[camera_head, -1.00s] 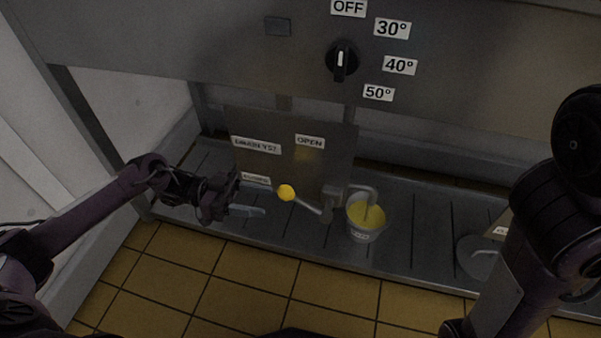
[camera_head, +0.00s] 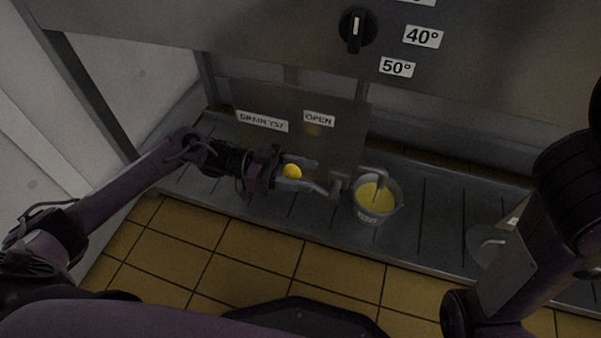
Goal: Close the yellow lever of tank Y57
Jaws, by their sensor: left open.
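The lever's yellow ball knob (camera_head: 292,172) sits low in front of a metal plate (camera_head: 345,125) labelled "DRAIN Y57" (camera_head: 262,122) and "OPEN" (camera_head: 319,118). Its metal rod runs right to the valve and spout (camera_head: 340,184). My left gripper (camera_head: 298,173) is open, with its pale fingers on the far and near sides of the knob. I cannot tell whether they touch it. A bucket (camera_head: 376,203) with yellow liquid stands under the spout. My right arm shows at the right edge; its gripper is not in view.
A black dial (camera_head: 357,29) with "40°" and "50°" labels is on the panel above. A grey lid-like disc (camera_head: 484,245) with a handle lies on the slotted metal platform (camera_head: 425,225) at right. The tiled floor (camera_head: 240,248) in front is clear.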

